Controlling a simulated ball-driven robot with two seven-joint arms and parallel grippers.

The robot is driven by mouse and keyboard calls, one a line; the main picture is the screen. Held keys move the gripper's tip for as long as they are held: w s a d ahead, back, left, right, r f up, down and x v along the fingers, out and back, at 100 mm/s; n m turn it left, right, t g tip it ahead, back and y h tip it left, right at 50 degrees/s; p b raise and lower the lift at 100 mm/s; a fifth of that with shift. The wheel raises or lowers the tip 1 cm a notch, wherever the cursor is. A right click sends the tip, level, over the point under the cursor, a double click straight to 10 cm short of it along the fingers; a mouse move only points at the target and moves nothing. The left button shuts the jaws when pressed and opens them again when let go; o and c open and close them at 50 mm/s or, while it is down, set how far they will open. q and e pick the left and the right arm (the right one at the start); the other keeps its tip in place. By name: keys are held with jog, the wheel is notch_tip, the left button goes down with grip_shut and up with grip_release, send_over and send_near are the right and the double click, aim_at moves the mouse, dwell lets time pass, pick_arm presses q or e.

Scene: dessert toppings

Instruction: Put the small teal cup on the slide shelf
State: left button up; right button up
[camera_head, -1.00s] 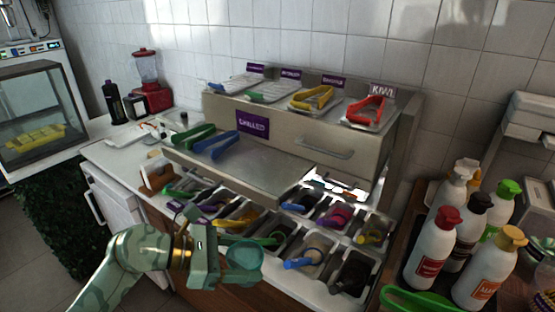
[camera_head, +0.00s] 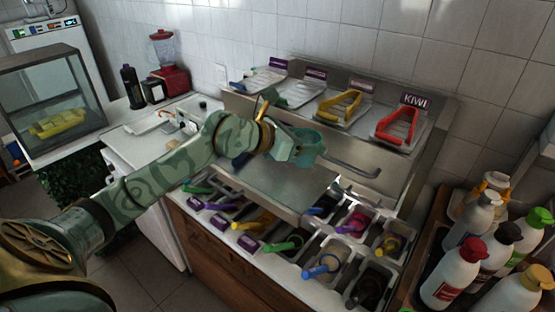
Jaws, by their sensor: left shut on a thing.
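My left gripper (camera_head: 288,147) is shut on the small teal cup (camera_head: 311,142). It holds the cup in front of the steel drawer front of the topping unit, seemingly above the slide shelf. The slide shelf (camera_head: 292,188) is a flat steel plate pulled out below the drawer front, and its visible right part is bare. My left arm hides its left part. The exact gap between cup and shelf cannot be told. My right gripper is not in view.
Below the shelf are several topping bins with coloured tongs, one with blue tongs (camera_head: 322,266). A long drawer handle (camera_head: 348,166) is just right of the cup. Trays with tongs, such as red ones (camera_head: 398,126), lie on top. Sauce bottles (camera_head: 440,274) stand at right.

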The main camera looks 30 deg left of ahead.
pick_arm(q)
jog(key=shift+w+a+f+b, duration=0.15)
jog(key=shift+w+a+f, duration=0.1)
jog(key=shift+a+f, duration=1.1)
jog(key=shift+w+a+f+b, duration=0.1)
jog(key=shift+w+a+f, duration=0.15)
jog(key=shift+a+f, duration=1.1)
jog(key=shift+w+a+f+b, duration=0.2)
jog(key=shift+a+f, duration=0.3)
jog(key=shift+f, duration=1.7)
jog(key=o, duration=0.9)
jog(key=shift+o, duration=0.2)
jog(key=v, duration=1.2)
jog(key=shift+r, duration=0.1)
